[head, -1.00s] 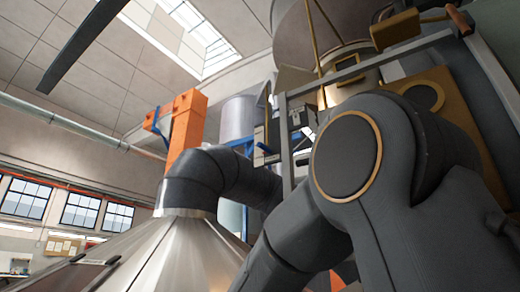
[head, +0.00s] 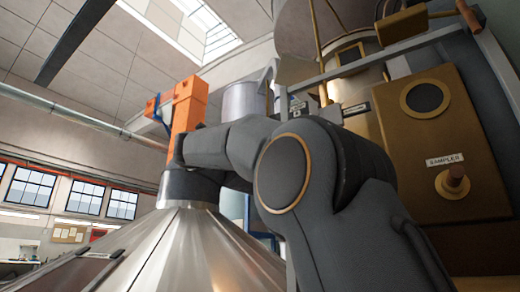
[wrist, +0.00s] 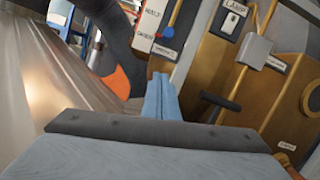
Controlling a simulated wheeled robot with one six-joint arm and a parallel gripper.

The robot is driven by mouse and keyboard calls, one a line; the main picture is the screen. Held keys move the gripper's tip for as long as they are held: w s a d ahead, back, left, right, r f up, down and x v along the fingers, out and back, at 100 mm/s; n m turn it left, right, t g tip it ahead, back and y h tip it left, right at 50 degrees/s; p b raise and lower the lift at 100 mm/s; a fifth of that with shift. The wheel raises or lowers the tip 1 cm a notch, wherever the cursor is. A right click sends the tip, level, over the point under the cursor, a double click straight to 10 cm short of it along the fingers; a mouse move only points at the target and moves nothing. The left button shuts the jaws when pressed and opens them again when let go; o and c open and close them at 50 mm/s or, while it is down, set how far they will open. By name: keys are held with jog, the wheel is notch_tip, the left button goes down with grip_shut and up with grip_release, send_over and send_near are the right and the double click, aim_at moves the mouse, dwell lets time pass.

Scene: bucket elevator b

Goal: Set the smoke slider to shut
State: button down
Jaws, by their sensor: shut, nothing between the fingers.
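My gripper (wrist: 161,96) shows in the wrist view as two pale blue fingers, shut and empty, pointing at a brown panel and apart from it. In the head view my arm covers this area and hides my gripper.
A black handle (wrist: 219,101) sticks out right of the fingers. A grey box (wrist: 255,50) hangs near the "LAMP" label (wrist: 236,8). The sampler knob (head: 453,183) is at the right. A metal cone (head: 185,250) and an orange column (head: 187,118) stand at the left.

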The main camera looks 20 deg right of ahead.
jog(key=w+d+r+p, duration=0.6)
jog(key=d+p, duration=0.1)
jog(key=p, duration=0.2)
jog(key=shift+d+r, duration=0.25)
jog(key=shift+w, duration=0.1)
dwell(0.3)
